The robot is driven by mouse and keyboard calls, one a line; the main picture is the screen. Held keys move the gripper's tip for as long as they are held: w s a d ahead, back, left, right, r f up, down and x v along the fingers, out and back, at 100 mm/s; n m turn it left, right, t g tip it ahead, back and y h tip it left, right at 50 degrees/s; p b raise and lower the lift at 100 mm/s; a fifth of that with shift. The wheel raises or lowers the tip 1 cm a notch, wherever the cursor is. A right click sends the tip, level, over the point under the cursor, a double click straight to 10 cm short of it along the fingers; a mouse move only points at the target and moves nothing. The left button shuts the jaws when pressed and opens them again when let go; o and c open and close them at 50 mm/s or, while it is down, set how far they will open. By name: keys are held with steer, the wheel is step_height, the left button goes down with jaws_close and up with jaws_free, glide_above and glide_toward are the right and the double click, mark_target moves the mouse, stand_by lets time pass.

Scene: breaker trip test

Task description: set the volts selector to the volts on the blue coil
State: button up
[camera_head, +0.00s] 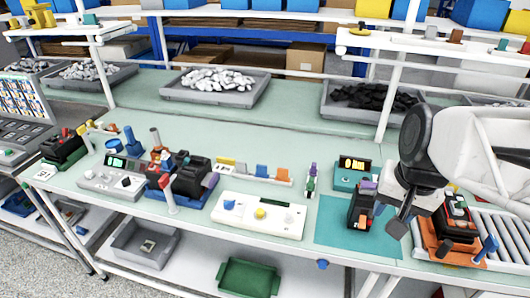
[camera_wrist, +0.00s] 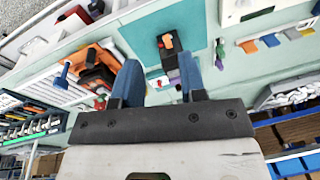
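My gripper (camera_head: 400,218) is at the right side of the bench, above the teal mat (camera_head: 333,238). In the wrist view my gripper (camera_wrist: 158,78) is open, its two blue fingers apart with nothing gripped. A grey box (camera_head: 96,178) with a lit green display stands at the left of the bench. It has a black knob (camera_head: 125,182), which may be the volts selector; its markings are too small to read. A blue cylinder (camera_head: 131,141) stands behind it; I cannot tell whether this is the blue coil. My gripper is far from both.
A black breaker (camera_head: 360,212) stands on the mat, left of my gripper. A teal meter (camera_head: 350,176) stands behind it. A white panel (camera_head: 275,222) with a blue knob and yellow button lies mid-bench. An orange fixture (camera_head: 431,240) is at right. Bins line the back.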

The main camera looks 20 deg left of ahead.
steer(key=w+a+f+m+g+y, duration=0.1)
steer(key=w+a+f+m, duration=0.1)
steer(key=w+a, duration=0.6)
steer(key=m+g+y, duration=0.1)
steer(key=m+g, duration=0.3)
steer(key=m, duration=0.1)
glide_toward(230, 201)
steer(key=f, duration=0.1)
steer(key=shift+s+a+f, duration=0.25)
steer(key=shift+s, duration=0.15)
steer(key=shift+f, duration=0.1)
steer(key=shift+x, duration=3.8)
jaws_close()
